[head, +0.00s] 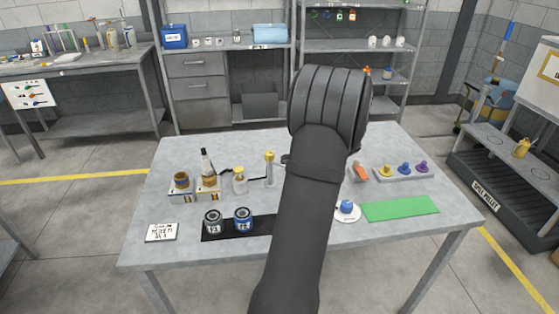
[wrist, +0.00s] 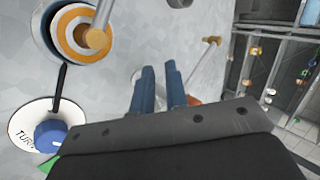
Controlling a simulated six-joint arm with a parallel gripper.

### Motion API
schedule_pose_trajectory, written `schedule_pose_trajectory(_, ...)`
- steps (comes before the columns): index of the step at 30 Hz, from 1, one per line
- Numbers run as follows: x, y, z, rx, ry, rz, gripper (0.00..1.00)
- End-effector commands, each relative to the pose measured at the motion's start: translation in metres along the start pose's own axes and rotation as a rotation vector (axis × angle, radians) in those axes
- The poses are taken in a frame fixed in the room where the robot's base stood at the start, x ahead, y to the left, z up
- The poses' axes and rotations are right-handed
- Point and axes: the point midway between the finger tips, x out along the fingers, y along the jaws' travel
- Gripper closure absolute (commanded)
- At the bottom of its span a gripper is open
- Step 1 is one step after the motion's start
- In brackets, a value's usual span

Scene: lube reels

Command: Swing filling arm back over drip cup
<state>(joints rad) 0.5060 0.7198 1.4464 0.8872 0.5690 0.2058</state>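In the wrist view, a round cup-like piece (wrist: 62,38) with white, blue and orange rings lies at upper left. A brass-coloured rod end (wrist: 96,38) overlaps it; I cannot tell whether this is the filling arm over the drip cup. A blue knob (wrist: 49,136) sits on a white disc marked TURN; in the head view, this knob (head: 347,206) is right of my arm. My gripper (wrist: 160,72) has two blue fingers slightly apart, with nothing visible between them. In the head view, my arm hides the fingers and the table's middle.
A brass-topped post (head: 269,168), a yellow-capped bottle (head: 239,180) and other bottles stand left of my arm. Two cans (head: 212,222) (head: 242,220) stand on a black mat. A green mat (head: 400,208) and a tray of coloured pieces (head: 405,174) lie right.

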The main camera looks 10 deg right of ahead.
Motion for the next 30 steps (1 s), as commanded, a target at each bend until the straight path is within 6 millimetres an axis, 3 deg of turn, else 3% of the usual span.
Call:
schedule_pose_trajectory(1,-0.001,-0.002,0.002,-0.023,0.001,0.003,0.76)
schedule_pose_trajectory(6,-0.011,-0.019,0.020,-0.284,0.016,0.055,0.47)
schedule_pose_trajectory(12,-0.025,-0.039,0.057,-0.824,0.024,0.193,0.47)
schedule_pose_trajectory(16,-0.028,-0.040,0.082,-1.167,-0.004,0.312,0.47)
schedule_pose_trajectory(20,-0.025,-0.029,0.106,-1.492,-0.071,0.461,0.47)
schedule_pose_trajectory(30,-0.011,0.025,0.155,-2.196,-0.364,0.969,0.47)
